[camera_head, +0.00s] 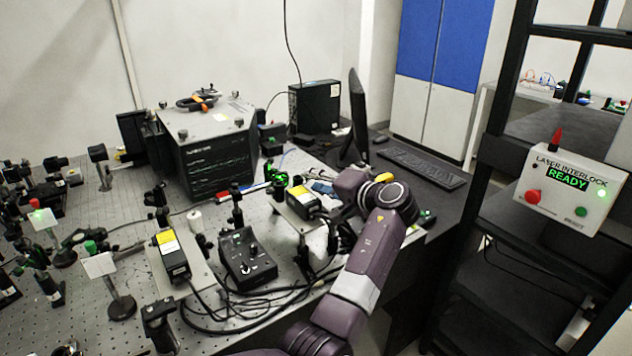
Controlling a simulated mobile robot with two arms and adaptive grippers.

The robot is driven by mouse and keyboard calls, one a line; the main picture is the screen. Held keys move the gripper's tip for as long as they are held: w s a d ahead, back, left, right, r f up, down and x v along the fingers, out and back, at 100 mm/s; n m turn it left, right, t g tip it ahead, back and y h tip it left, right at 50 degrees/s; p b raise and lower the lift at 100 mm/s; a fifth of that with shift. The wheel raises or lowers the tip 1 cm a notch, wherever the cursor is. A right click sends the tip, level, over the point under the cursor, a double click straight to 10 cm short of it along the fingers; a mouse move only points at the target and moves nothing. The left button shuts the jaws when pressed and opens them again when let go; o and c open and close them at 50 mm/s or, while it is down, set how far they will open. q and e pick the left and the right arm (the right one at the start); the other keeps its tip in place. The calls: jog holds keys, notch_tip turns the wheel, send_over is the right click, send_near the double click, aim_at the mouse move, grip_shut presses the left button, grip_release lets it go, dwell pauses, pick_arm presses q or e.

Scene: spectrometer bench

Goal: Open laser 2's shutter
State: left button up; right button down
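Two black laser-like boxes with yellow and white labels stand on the optical table (130,275). One box (172,256) is at the left on a grey plate, the other box (303,203) is nearer the middle. I cannot read a number on either, so I cannot tell which is laser 2, and no shutter can be made out clearly.
A black control box (247,257) with knobs sits between the laser boxes, with loose black cables in front. A large grey instrument (207,145) stands behind. A monitor (355,118) and keyboard (422,165) are at the back right. An interlock box (566,190) reading READY hangs on the right rack.

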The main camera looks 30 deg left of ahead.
pick_arm(q)
jog(key=v, duration=0.7)
jog(key=shift+d, duration=0.25)
jog(key=shift+s, duration=0.1)
